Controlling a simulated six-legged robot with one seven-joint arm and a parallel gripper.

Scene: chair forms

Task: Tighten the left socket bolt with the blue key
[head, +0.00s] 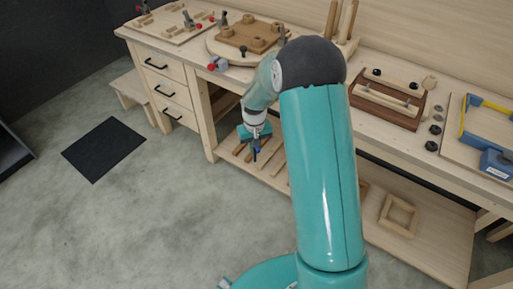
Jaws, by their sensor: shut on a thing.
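My gripper (254,133) hangs in front of the workbench's front edge, above the floor and lower shelf, pointing down. It is shut on a small dark-blue item, which I take to be the blue key (257,147). The key hangs below the fingers, clear of the bench top. A brown chair form (250,34) with several round wooden sockets lies on a round board (225,50) on the bench. A dark knob-like piece (243,50) stands at its front. The socket bolts are too small to tell apart, and my arm hides part of the right side.
A clamp with red and blue parts (214,65) sits at the bench's front edge. Drawers (160,80) and a stool (132,92) are left. The floor ahead is open.

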